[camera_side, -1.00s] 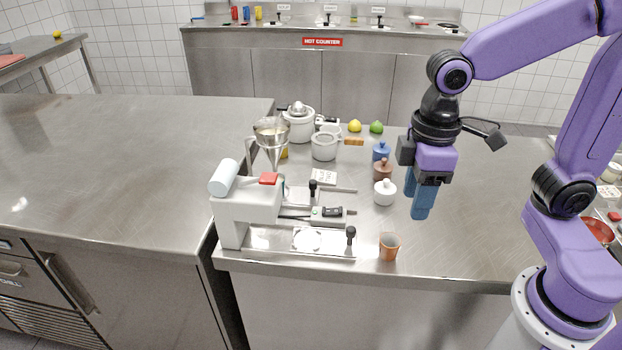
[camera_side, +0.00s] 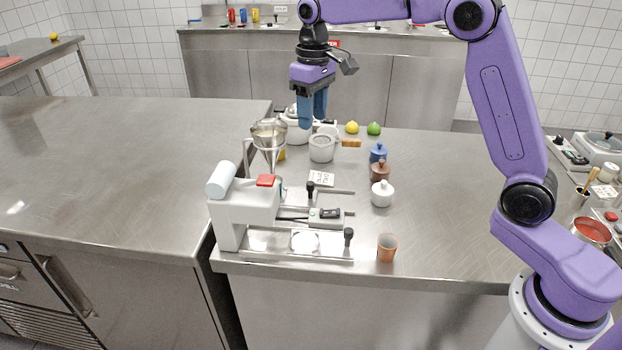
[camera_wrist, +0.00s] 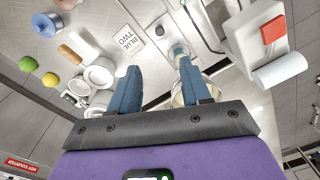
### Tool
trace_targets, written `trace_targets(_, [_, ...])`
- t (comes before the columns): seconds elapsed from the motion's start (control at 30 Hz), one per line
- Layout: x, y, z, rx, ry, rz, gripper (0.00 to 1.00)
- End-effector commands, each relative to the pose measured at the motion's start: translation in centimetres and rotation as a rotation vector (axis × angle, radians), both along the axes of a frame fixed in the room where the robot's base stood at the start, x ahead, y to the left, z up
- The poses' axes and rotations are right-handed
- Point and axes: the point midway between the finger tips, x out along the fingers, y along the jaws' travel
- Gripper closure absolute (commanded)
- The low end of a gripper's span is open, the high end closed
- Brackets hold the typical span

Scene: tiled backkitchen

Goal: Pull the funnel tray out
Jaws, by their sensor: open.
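The metal funnel (camera_side: 269,140) stands in a holder behind the white machine (camera_side: 240,215); it also shows in the wrist view (camera_wrist: 213,72), partly hidden behind a finger. Low at the machine's right side is a slide with a black knob (camera_side: 311,188), which looks like the funnel tray; whether it is pulled out at all is hard to tell. Nearer are a slide with a grey-green block (camera_side: 326,215) and a bottom tray with another knob (camera_side: 348,238). My gripper (camera_side: 313,120) is open and empty, high above the counter, just right of and beyond the funnel in the side view.
A white juicer (camera_side: 298,128) and a white pot (camera_side: 322,150) stand below and beside my gripper. A card (camera_side: 321,178), blue (camera_side: 378,153), brown (camera_side: 380,171) and white (camera_side: 382,194) lidded jars, and an orange cup (camera_side: 387,248) stand rightward. The counter's right part is clear.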

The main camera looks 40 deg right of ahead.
Motion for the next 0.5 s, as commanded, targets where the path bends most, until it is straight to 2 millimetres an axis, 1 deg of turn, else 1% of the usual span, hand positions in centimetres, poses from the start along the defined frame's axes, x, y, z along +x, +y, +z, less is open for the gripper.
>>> trace_targets(0.17, [0.1, -0.1, -1.2, 0.000, 0.002, -0.003, 0.53])
trace_targets(0.27, [0.0, 0.0, -2.7, 0.000, 0.004, -0.002, 0.53])
trace_targets(0.5, [0.0, 0.1, -7.2, 0.000, 0.004, -0.003, 0.53])
